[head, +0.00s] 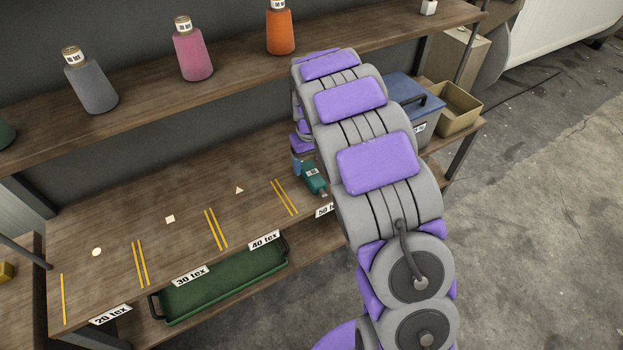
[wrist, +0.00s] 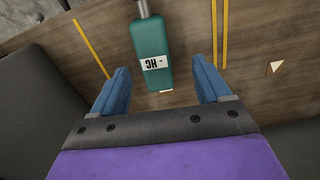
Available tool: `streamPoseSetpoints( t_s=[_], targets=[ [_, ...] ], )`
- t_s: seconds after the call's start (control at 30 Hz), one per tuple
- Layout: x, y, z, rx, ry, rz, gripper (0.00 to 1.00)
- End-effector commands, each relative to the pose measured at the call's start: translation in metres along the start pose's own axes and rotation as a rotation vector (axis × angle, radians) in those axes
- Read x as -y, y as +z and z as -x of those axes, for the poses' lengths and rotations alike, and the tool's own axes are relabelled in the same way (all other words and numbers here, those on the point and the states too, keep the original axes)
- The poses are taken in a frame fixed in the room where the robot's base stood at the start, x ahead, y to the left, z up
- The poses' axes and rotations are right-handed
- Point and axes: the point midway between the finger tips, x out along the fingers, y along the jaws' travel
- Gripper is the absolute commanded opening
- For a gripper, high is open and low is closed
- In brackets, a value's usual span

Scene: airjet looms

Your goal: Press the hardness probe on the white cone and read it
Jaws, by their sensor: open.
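The hardness probe, a teal block (head: 312,177) with a grey metal tip, is at the 50 tex end of the wooden bench. In the wrist view the probe (wrist: 153,40) shows a white label and lies between the fingers in the picture. My gripper (wrist: 160,66) is open, its two blue fingers apart on either side of the probe's lower end, with gaps showing. In the head view my arm hides most of the gripper; a blue finger (head: 296,167) shows beside the probe. No white cone is clearly seen; a small white object (head: 428,7) on the upper shelf is cut off by the frame.
Grey (head: 91,85), pink (head: 192,52) and orange (head: 280,30) cones stand on the upper shelf. The bench has yellow lines and white shape marks. A green tray (head: 225,280) is below its front edge. A blue box (head: 398,90) and open carton (head: 457,108) stand right.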

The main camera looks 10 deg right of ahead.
Motion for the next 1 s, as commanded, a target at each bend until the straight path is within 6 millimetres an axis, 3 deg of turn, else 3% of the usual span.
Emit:
streamPoseSetpoints(
  t_s=[0.27, 0.53, 0.8, 1.0],
  targets=[
    [-0.003, -0.003, -0.021, 0.001, 0.001, 0.0, 0.77],
    [-0.008, -0.008, -0.058, 0.0, 0.0, 0.001, 0.77],
    [-0.008, -0.008, -0.06, -0.002, 0.0, 0.001, 0.77],
    [-0.008, -0.008, -0.06, -0.001, 0.001, 0.001, 0.57]
  ],
)
